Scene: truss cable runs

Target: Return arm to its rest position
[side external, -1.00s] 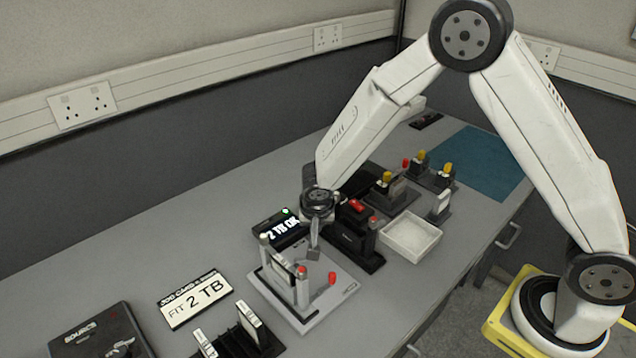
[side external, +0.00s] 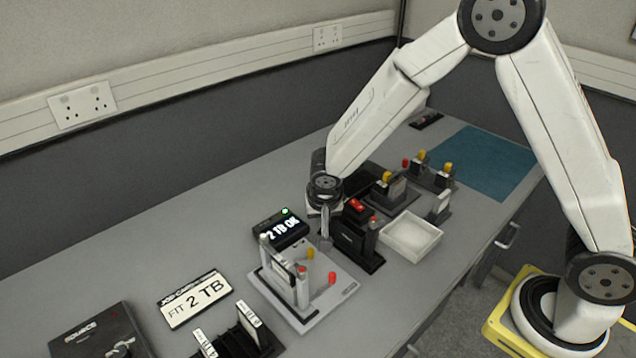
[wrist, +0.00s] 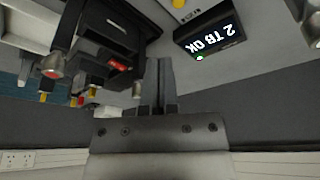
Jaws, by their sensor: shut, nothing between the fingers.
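My gripper (side external: 325,232) is shut and empty. It points down over the bench, between the small black display and the black unit with red parts. In the wrist view my gripper's fingers (wrist: 159,62) are together with nothing between them. The display (side external: 281,229) reads "2 TB OK" with a green light, and it also shows in the wrist view (wrist: 208,36). The grey fixture plate (side external: 337,287) stands just in front of the gripper, with a white upright part, a yellow knob and a red knob on it.
The black unit with red parts (side external: 358,238) stands close to the right of my gripper. A white tray (side external: 411,239) is beyond it. A job card (side external: 195,299) reads "FIT 2 TB". A black rack (side external: 240,340) is at the front. A teal mat (side external: 487,160) lies clear at the back right.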

